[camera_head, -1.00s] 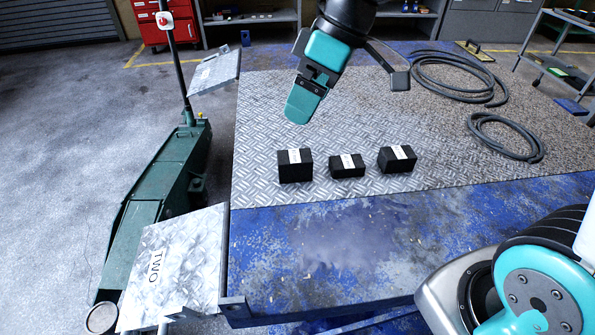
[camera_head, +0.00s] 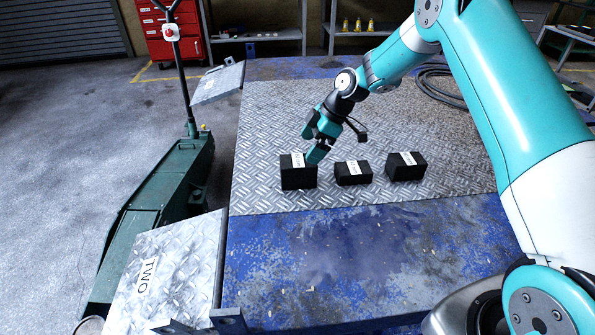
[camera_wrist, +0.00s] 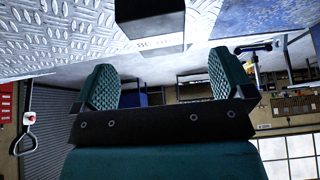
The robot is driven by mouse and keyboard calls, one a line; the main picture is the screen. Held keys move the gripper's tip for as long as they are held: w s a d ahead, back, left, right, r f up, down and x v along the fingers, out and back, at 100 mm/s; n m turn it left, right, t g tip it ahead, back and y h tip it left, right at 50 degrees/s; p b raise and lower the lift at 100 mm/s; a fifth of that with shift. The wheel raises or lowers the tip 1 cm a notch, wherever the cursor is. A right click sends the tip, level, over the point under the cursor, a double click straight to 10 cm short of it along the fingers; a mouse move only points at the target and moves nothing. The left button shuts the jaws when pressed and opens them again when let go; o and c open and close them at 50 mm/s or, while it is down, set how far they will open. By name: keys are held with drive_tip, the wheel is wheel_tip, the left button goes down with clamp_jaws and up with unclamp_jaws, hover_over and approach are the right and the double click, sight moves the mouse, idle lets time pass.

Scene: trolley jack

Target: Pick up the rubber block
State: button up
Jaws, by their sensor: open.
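Three black rubber blocks with white labels stand in a row on the checker plate (camera_head: 270,130) in the head view: the left block (camera_head: 298,180), the middle block (camera_head: 353,176) and the right block (camera_head: 408,170). The left one looks tallest. My gripper (camera_head: 313,146) is low, just behind and above the left block, its teal fingers apart. In the wrist view, a black block (camera_wrist: 150,28) with a pale label shows at top centre, beyond the spread fingers of my gripper (camera_wrist: 165,68). Nothing is between them. Exact contact cannot be told.
A green trolley jack (camera_head: 150,200) stands on the floor left of the blue bench (camera_head: 370,260). Two tilted metal plates, one marked TWO (camera_head: 165,265), stick out at the bench's left side. A coiled hose (camera_head: 440,85) lies behind my arm. The bench front is clear.

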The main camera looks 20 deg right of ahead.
sight(299, 160)
drive_tip(key=p+x, duration=0.1)
drive_tip(key=x, duration=0.6)
drive_tip(key=shift+w+a+f, duration=0.15)
drive_tip(key=shift+a, duration=0.05)
drive_tip(key=shift+a+f, duration=0.25)
drive_tip(key=shift+f, duration=0.25)
drive_tip(key=shift+f, duration=0.1)
drive_tip(key=shift+w, duration=0.1)
drive_tip(key=c, duration=1.4)
